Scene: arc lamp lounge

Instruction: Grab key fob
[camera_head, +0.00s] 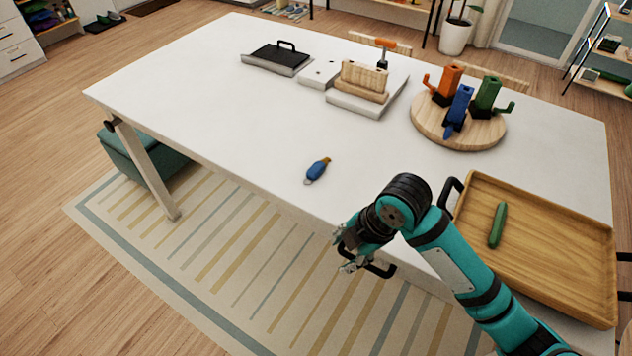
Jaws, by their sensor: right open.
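The key fob (318,169) is small and blue with a tan end and a ring at its lower end. It lies on the white table (215,105) near the front edge, with nothing touching it. My right gripper (346,262) is open and empty. In the picture it shows below and to the right of the fob, in front of the table's front edge. My left gripper is not in view.
A wooden tray (560,235) with a green cucumber-like object (497,225) stands at the right. A round wooden board (440,135) holds orange, blue and green pieces. A black-handled tray (277,58) and a wooden block (362,78) stand farther back. The table around the fob is clear.

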